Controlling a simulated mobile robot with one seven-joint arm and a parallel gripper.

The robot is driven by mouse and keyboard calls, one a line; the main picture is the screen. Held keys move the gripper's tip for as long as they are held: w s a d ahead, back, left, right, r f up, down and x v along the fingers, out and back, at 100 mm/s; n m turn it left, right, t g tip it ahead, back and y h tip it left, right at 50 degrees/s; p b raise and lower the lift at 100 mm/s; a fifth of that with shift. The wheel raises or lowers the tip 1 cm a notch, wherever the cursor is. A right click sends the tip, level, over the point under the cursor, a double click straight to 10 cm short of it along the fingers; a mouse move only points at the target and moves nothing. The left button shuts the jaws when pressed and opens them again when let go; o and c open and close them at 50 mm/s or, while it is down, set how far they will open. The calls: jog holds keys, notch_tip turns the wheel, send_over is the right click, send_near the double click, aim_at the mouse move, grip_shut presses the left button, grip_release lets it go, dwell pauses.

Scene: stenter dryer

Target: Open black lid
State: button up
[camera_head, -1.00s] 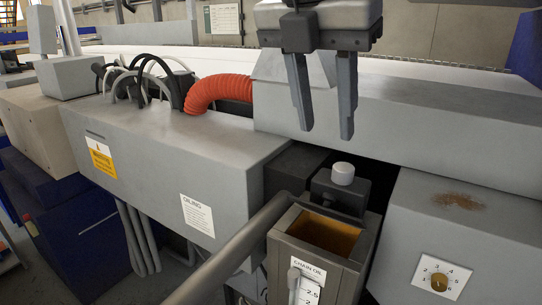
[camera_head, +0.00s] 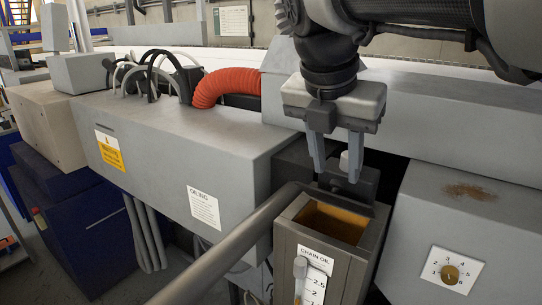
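A grey oil box (camera_head: 350,262) labelled "CHAIN OIL" stands at lower centre, its top showing an opening with amber oil inside. A thin dark flap lies along the back edge of this opening; I cannot tell if it is a lid. My gripper (camera_head: 337,177) points down over the black block. Its two fingers are apart, and the knob appears between them, closer to the right finger. I cannot tell whether they touch it.
A thick grey bar (camera_head: 225,245) runs diagonally up to the oil box. A grey housing with an "OILING" label (camera_head: 203,206) is on the left, with an orange hose (camera_head: 225,86) behind. A grey panel with a dial (camera_head: 449,273) is close on the right.

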jog(key=shift+x, duration=1.45)
jog(key=shift+c, duration=0.3)
jog(key=shift+r, duration=0.1)
grip_shut()
